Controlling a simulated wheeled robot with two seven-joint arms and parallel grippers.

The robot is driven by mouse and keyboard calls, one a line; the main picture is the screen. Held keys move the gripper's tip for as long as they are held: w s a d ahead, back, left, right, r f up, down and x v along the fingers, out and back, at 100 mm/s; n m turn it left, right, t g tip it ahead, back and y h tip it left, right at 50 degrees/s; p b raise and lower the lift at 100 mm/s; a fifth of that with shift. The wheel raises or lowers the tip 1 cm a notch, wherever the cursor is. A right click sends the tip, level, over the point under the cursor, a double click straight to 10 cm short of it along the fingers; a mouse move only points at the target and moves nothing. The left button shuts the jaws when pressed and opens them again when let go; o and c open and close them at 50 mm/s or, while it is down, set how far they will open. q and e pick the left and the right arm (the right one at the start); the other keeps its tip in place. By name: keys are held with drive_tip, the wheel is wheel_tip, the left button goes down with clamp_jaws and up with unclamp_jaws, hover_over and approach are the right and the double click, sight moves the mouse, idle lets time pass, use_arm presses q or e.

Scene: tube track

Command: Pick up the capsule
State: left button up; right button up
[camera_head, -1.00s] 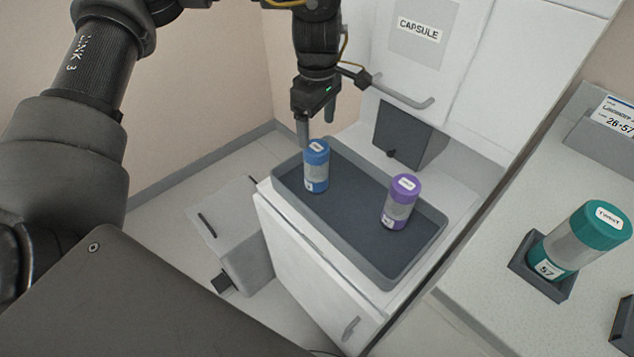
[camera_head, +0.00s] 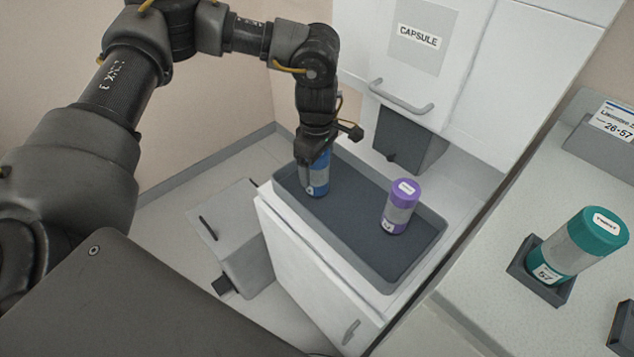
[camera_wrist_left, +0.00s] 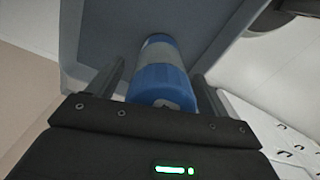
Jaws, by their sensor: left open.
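A blue capsule (camera_head: 318,181) with a grey middle band stands upright in the left part of the dark grey tray. My left gripper (camera_head: 316,168) is over it and hides its upper part in the head view. In the left wrist view the blue capsule (camera_wrist_left: 160,75) lies between the two fingers (camera_wrist_left: 162,85), which are apart on either side of it. A purple capsule (camera_head: 399,207) stands upright in the right part of the same tray. A teal capsule (camera_head: 577,250) stands in a dark square holder on the right counter. My right gripper is not in view.
The grey tray (camera_head: 350,233) rests on a white cabinet. A white door labelled CAPSULE (camera_head: 418,38) with a bar handle (camera_head: 402,98) is behind it, above a dark grey box (camera_head: 408,140). A grey bin (camera_head: 238,235) stands on the floor at left.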

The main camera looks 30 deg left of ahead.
use_arm(q)
drive_tip(key=shift+f, duration=0.1)
drive_tip(key=c, duration=1.2)
drive_tip(key=shift+o, duration=0.2)
